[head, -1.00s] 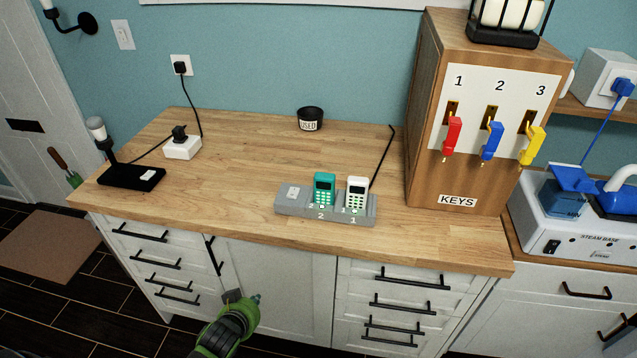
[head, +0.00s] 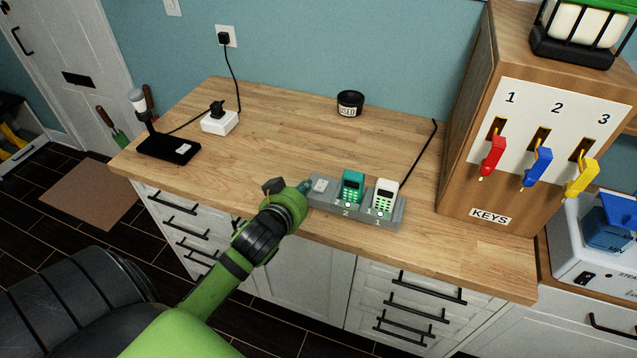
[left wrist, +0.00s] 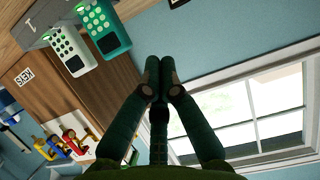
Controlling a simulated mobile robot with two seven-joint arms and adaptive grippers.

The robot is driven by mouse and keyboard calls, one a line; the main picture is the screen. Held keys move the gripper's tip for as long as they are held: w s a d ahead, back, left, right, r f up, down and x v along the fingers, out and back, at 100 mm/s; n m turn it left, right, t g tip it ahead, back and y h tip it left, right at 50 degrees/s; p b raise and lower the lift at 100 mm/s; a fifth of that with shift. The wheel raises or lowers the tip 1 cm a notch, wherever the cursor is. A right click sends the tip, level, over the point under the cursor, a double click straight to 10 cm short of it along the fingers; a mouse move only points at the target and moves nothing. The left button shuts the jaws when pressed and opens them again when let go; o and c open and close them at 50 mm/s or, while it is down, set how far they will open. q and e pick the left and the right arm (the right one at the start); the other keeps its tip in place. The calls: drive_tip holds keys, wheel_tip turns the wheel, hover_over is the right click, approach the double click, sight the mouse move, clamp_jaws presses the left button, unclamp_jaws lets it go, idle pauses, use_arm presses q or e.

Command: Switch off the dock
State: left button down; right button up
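The grey dock (head: 362,214) lies near the front edge of the wooden counter. A white switch (head: 320,185) sits at its left end; I cannot tell which way it is set. A teal handset (head: 352,187) stands in slot 2 and a white handset (head: 384,196) in slot 1. Both handsets show upside down in the left wrist view, the teal one (left wrist: 104,28) and the white one (left wrist: 72,46). My left gripper (head: 305,187) is just left of the switch; contact cannot be told. Its fingertips (left wrist: 164,64) are together with nothing visible between them. My right gripper is out of view.
A wooden key cabinet (head: 468,185) with red, blue and yellow keys stands to the right. A black cup (head: 350,104) is behind the dock. A white plug box (head: 220,123) and a black lamp base (head: 168,149) are at left. The counter's middle is clear.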

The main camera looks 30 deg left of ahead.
use_arm(q)
drive_tip(key=p, duration=0.2)
hover_over(321, 185)
drive_tip(key=s, duration=0.3)
drive_tip(key=f, duration=0.3)
drive_tip(key=shift+w+d, duration=0.25)
drive_tip(key=shift+d, duration=0.15)
wheel_tip(321, 185, down, 3)
drive_tip(key=shift+w+r+p, duration=0.1)
drive_tip(key=shift+r+p, duration=0.05)
drive_tip(key=shift+p, duration=0.35)
drive_tip(key=shift+f, duration=0.85)
